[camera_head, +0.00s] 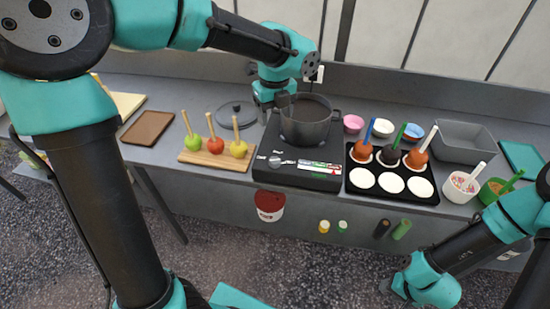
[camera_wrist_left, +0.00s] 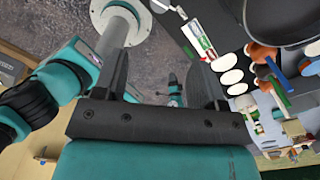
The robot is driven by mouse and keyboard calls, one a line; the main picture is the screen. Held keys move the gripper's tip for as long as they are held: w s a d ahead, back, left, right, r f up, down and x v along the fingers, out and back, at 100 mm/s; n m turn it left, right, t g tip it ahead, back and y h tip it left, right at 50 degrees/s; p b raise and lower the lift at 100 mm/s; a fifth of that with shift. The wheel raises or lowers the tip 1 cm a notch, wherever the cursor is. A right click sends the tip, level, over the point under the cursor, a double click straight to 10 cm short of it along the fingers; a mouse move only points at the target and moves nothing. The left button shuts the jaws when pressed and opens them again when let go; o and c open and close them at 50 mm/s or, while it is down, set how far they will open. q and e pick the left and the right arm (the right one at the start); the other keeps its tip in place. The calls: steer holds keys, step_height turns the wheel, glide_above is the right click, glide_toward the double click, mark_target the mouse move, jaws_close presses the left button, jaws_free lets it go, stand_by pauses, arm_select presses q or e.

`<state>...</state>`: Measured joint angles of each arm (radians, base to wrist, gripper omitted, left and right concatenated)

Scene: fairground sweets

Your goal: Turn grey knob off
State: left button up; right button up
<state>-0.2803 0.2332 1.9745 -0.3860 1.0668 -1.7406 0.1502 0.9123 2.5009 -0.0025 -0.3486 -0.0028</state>
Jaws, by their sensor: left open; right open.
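The grey knob (camera_head: 275,161) sits on the front left of the black cooker (camera_head: 290,178), beside white markings. What looks like the same knob lies at the top edge of the left wrist view (camera_wrist_left: 161,4). My left gripper (camera_head: 274,108) points down at the pot's left side, behind and above the knob, not touching it. Its two dark fingers are apart and empty in the left wrist view (camera_wrist_left: 163,85). My right gripper (camera_head: 388,286) is low at the right, in front of the counter and far from the knob. Its fingers are small and hard to make out.
A dark pot (camera_head: 305,125) stands on the cooker. A wooden board (camera_head: 215,158) with apples on sticks lies to its left. A black tray (camera_head: 392,188) with dipped apples and white rounds is to its right. A grey bin (camera_head: 465,142) stands behind the cups.

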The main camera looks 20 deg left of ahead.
mark_target(275, 160)
arm_select(q)
step_height(275, 160, down, 17)
steer(key=shift+f, duration=0.15)
stand_by(0.5)
steer(key=shift+c, duration=0.5)
steer(key=c, duration=0.8)
